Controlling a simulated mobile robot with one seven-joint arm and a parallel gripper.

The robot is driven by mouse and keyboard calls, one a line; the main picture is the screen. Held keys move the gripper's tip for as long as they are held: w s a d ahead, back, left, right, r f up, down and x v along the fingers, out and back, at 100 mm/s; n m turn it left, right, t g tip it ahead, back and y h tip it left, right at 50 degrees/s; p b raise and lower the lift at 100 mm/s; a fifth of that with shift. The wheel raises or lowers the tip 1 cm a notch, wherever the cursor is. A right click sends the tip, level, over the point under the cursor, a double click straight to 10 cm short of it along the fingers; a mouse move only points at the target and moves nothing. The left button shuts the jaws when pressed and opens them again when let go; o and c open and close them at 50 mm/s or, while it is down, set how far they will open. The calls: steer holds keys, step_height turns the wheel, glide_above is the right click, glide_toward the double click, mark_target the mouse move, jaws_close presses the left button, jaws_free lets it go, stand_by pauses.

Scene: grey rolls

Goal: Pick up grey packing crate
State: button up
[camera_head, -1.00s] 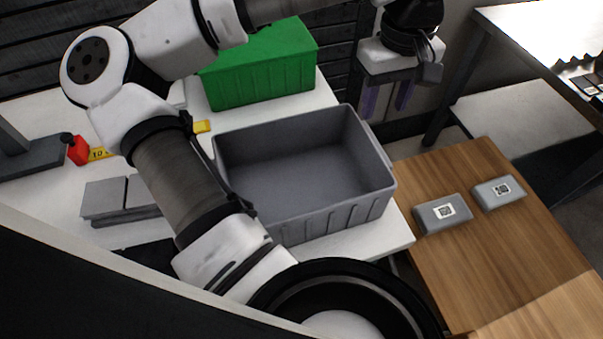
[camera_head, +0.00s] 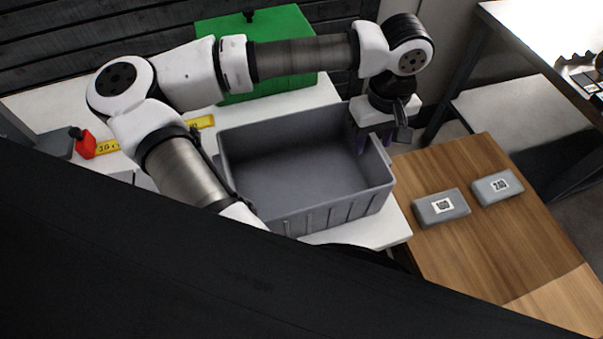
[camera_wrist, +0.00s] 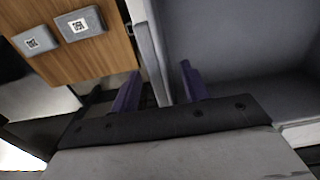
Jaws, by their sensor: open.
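The grey packing crate (camera_head: 300,215) is an open, empty box standing upright on a white table. My gripper (camera_head: 372,140) is at the crate's right wall, near its far right corner. In the wrist view my gripper (camera_wrist: 158,88) is open, with two purple fingers. The wall of the crate (camera_wrist: 152,55) runs into the gap between the fingers, one finger on the inner side and one on the outer side. Neither finger visibly presses on the wall. In the head view the fingertips are partly hidden by the wall.
A green crate (camera_head: 262,50) stands behind the grey one. A wooden table (camera_head: 450,255) to the right holds two grey labelled blocks (camera_head: 441,207).

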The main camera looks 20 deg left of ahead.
jaws_close()
steer(key=shift+r, duration=0.15)
